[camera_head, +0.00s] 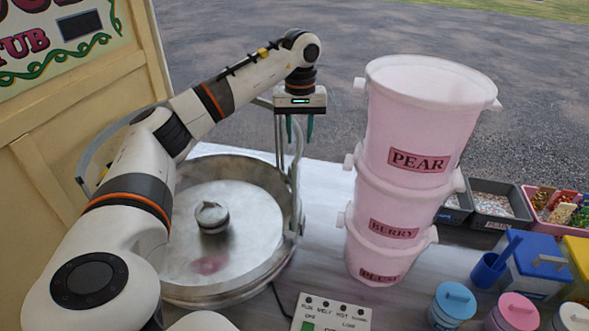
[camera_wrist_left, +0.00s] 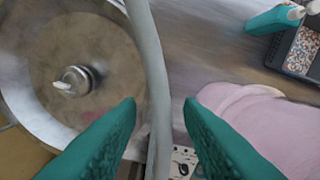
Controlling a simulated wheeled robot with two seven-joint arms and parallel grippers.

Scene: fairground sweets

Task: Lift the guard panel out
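The guard panel (camera_head: 298,172) looks like a curved, thin-framed piece standing along the right side of the round metal bowl (camera_head: 170,290). In the left wrist view its grey curved top rail (camera_wrist_left: 156,70) runs from top to bottom between my fingers. My left gripper (camera_head: 300,138) points down over this rail at the bowl's right edge. Its teal fingers (camera_wrist_left: 160,102) are apart, one on each side of the rail, with gaps showing, so it is open. The panel's lower part is partly hidden. My right gripper is not in view.
Three stacked pink tubs (camera_head: 418,120) lean tall to the right of the bowl. A control box (camera_head: 335,312) sits in front. Trays of toppings (camera_head: 495,205) and lidded jars (camera_head: 455,300) stand at the right. A hub (camera_head: 211,216) sits in the bowl.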

